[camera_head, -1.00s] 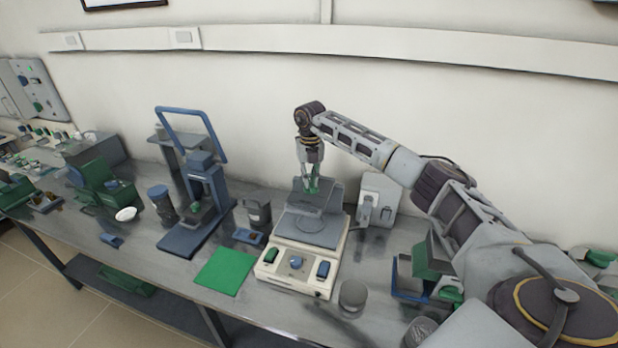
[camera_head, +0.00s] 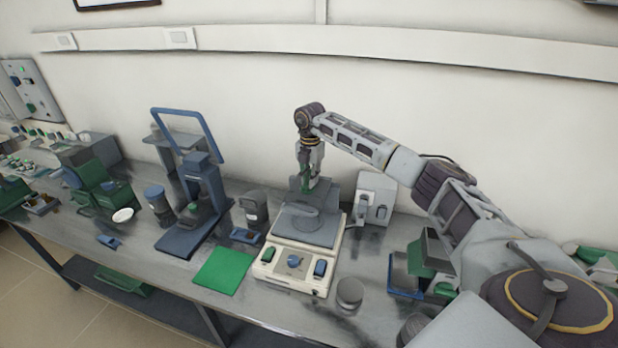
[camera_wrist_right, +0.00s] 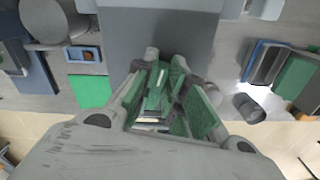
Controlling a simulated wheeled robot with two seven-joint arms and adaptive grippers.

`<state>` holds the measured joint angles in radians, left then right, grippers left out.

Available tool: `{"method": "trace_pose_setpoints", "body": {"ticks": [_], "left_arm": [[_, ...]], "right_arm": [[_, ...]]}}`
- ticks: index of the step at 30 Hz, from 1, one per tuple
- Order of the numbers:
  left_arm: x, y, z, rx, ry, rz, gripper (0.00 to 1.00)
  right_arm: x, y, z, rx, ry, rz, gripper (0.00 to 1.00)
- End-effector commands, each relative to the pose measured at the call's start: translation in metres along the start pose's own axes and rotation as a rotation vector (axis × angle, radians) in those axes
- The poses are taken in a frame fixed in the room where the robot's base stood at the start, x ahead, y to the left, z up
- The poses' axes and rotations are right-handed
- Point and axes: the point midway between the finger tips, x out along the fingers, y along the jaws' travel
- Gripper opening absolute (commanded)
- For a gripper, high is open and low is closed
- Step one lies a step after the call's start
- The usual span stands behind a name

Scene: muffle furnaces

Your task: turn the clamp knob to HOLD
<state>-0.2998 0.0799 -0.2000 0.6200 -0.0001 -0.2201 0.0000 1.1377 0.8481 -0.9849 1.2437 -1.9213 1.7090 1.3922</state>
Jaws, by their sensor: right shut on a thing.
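A cream bench unit (camera_head: 298,282) with a grey top plate (camera_head: 308,228) stands on the bench, with a grey upright part behind the plate. Its front panel carries a green control (camera_head: 267,255), a blue round knob (camera_head: 294,261) and a blue control (camera_head: 320,268). My right gripper (camera_head: 308,188) points down at the upright part at the back of the unit. It is shut on what seems to be the clamp knob, mostly hidden by the fingers. Its green finger pads show in the wrist view (camera_wrist_right: 162,92). Any HOLD marking is too small to read. My left gripper is out of view.
A blue press-like stand (camera_head: 190,190) and a green mat (camera_head: 223,268) lie left of the unit. A grey cylinder (camera_head: 349,293) stands at its front right. A grey box (camera_head: 374,198) is behind right. Green and blue containers (camera_head: 424,262) are under my right arm.

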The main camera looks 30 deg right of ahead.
Motion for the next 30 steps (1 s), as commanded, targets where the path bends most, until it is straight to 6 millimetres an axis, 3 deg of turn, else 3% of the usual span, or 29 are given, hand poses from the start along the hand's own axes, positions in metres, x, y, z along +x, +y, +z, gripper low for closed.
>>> {"method": "trace_pose_setpoints", "body": {"ticks": [9,25,26,30], "left_arm": [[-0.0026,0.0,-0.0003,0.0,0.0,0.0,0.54],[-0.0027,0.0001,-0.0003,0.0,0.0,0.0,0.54],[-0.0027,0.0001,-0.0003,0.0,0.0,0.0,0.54],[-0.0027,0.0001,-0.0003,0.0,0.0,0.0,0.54]], "right_arm": [[-0.0011,-0.002,0.0008,0.133,-0.002,0.003,0.0],[-0.0008,-0.0024,0.0008,0.16,-0.002,0.002,0.0],[-0.0008,-0.0024,0.0008,0.16,-0.002,0.002,0.16],[-0.0006,-0.0025,0.0005,0.159,-0.001,0.002,0.34]]}}
